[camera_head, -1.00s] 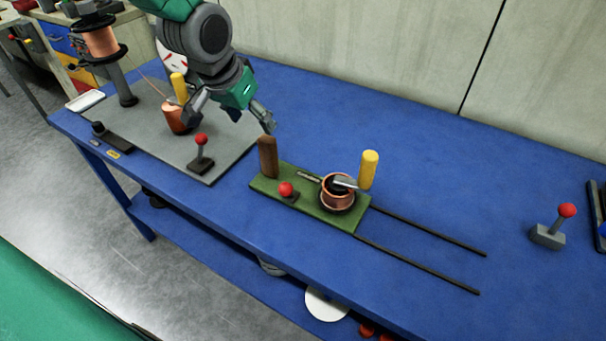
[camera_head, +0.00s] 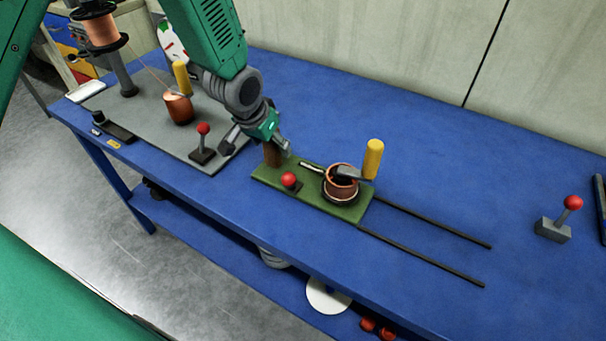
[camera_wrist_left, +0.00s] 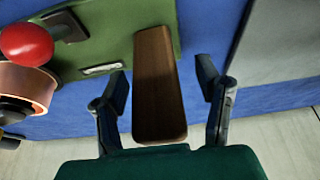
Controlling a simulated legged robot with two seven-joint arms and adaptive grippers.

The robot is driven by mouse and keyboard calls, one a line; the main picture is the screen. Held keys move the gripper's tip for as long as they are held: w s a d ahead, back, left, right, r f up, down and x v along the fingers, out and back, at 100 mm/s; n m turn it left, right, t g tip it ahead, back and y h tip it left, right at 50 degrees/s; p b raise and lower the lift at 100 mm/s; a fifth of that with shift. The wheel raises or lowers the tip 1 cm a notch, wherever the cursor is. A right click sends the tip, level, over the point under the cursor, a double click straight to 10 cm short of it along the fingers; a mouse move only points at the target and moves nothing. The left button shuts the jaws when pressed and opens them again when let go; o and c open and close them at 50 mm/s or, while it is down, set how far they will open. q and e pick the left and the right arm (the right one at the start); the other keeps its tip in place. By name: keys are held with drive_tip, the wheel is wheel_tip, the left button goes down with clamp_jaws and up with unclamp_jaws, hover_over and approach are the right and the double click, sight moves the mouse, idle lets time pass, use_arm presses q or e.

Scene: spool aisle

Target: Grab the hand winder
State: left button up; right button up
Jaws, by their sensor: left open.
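The hand winder is a green base plate (camera_head: 321,195) on the blue table, with an upright brown wooden handle (camera_head: 271,156) at its left end. It carries a copper-coloured spool (camera_head: 341,190), a crank with a yellow grip (camera_head: 373,159) and a red-knobbed lever (camera_head: 289,180). My left gripper (camera_head: 255,148) is open at the brown handle. In the left wrist view the handle (camera_wrist_left: 158,90) stands between the two open fingers (camera_wrist_left: 163,97), with a gap on each side. The handle's lower part is partly hidden in the head view. My right gripper is not in view.
A grey board (camera_head: 150,113) to the left bears another copper coil (camera_head: 178,108), a yellow grip and a red-knobbed lever (camera_head: 203,140). Two dark rails (camera_head: 430,256) run right from the winder. Another red-knobbed lever (camera_head: 553,228) stands at far right. The table behind the winder is clear.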

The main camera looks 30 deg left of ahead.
use_arm(q)
drive_tip(key=shift+f, duration=0.15)
drive_tip(key=shift+d, duration=0.2)
drive_tip(key=c, duration=1.3)
drive_tip(key=shift+r, duration=0.2)
clamp_jaws()
drive_tip(key=shift+r, duration=0.1)
